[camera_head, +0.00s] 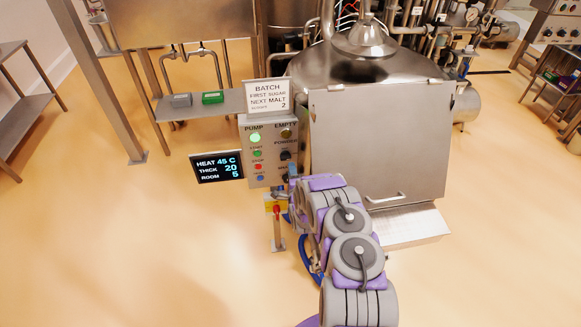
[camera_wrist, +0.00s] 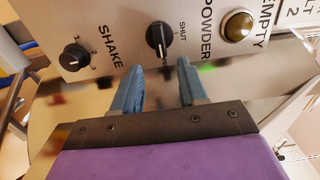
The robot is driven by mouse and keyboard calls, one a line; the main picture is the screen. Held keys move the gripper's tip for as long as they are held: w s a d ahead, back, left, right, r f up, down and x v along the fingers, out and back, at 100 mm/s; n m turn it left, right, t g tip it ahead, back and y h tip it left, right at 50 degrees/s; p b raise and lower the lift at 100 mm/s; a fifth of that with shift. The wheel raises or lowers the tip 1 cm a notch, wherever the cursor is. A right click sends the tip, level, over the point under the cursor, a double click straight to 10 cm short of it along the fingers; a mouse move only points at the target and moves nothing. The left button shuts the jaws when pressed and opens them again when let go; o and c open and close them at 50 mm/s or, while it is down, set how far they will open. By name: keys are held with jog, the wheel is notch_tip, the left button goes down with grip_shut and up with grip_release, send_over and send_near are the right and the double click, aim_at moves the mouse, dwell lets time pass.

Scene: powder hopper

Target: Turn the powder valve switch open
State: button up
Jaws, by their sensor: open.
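The powder valve switch is a black knob (camera_wrist: 160,36) beside the words POWDER and SHUT on a metal control panel. In the wrist view it is at the top middle, and the panel appears turned on its side. Only part of its markings can be read. In the head view the panel (camera_head: 248,160) stands in front of the steel hopper, with the powder switch (camera_head: 286,155) small on its right side. My gripper (camera_wrist: 160,66) is open and empty. Its two blue fingers point at the knob, one to each side in the picture, apparently short of it.
A SHAKE knob (camera_wrist: 75,57) and an amber EMPTY lamp (camera_wrist: 238,26) flank the switch. The panel also has pump buttons and a lit green lamp (camera_head: 255,138). A black display (camera_head: 217,167) hangs left of it. Floor at left is clear.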

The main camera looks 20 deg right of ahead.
jog(key=v, duration=1.1)
dwell(0.3)
jog(key=w+a+r+n+g+y+b, duration=0.1)
jog(key=w+r+n+g+y+b, duration=0.1)
jog(key=w+r+n+g, duration=0.35)
jog(key=s+a+r+n+g+y+b, duration=0.1)
jog(key=s+a+r+n+g, duration=0.15)
jog(key=s+r, duration=0.25)
jog(key=s+a+r+n+g+b, duration=0.2)
jog(key=s+a+r+n, duration=0.15)
jog(key=s+r, duration=0.25)
jog(key=s+a+r+n+g+b, duration=0.1)
jog(key=s+a+r+n+g, duration=0.2)
jog(key=s, duration=1)
jog(key=s+a+r+n+g+y+b, duration=0.1)
jog(key=s+a+r+n+g, duration=0.2)
jog(key=s, duration=1)
jog(key=s+a+r+n+g+y+b, duration=0.1)
jog(key=s+a+r, duration=0.4)
jog(key=s, duration=0.9)
jog(key=a+n+g+b, duration=0.1)
jog(key=n+g, duration=0.1)
jog(key=shift+a+n, duration=0.35)
